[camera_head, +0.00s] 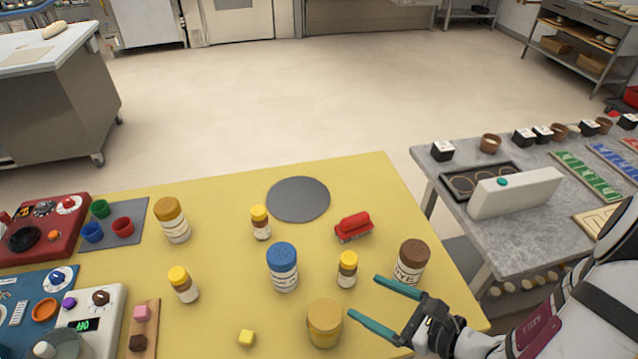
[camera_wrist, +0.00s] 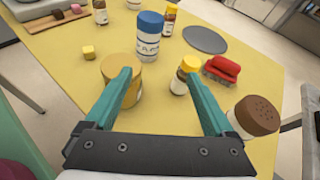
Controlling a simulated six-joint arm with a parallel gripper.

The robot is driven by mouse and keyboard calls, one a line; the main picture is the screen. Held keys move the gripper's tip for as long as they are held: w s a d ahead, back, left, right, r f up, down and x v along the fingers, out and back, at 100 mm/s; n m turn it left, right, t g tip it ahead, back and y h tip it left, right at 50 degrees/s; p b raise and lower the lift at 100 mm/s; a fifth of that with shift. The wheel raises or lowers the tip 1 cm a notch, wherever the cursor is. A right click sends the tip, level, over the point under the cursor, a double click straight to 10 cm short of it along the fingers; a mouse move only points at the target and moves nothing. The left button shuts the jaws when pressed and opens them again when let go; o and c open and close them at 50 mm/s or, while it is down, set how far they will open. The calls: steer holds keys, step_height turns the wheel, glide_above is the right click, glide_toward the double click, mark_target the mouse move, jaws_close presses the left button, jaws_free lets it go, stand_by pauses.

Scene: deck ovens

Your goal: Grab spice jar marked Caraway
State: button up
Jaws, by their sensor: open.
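Three small brown jars with yellow lids and white labels stand on the yellow table: a near one (camera_head: 347,269), a far one (camera_head: 260,222) and a left one (camera_head: 183,284). Their labels are too small to read, so I cannot tell which is Caraway. My gripper (camera_head: 365,297) is open and empty, low over the table's front right, its fingers pointing toward the near jar. In the wrist view, the near small jar (camera_wrist: 184,76) stands just beyond the right fingertip, and a larger mustard-lidded jar (camera_wrist: 113,66) is partly hidden behind the left finger.
Larger jars crowd around: brown-lidded (camera_head: 411,262), blue-lidded (camera_head: 283,267), mustard-lidded (camera_head: 324,322) and tan-lidded (camera_head: 172,219). A red brush (camera_head: 354,226), grey disc (camera_head: 298,199) and yellow cube (camera_head: 246,338) lie on the table (camera_head: 360,180). Its far right is clear.

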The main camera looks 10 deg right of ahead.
mark_target(354, 275)
steer(key=d+f+m+t+h, duration=0.2)
steer(key=d+f+m+h, duration=0.1)
steer(key=d+f+m, duration=0.15)
steer(key=shift+n+g, duration=0.25)
steer(key=shift+g, duration=0.05)
steer(key=x, duration=0.8)
steer(key=shift+w+a, duration=0.1)
steer(key=shift+w, duration=0.25)
steer(key=x, duration=0.6)
steer(key=shift+a+r, duration=0.25)
steer(key=shift+s, duration=0.1)
jaws_close()
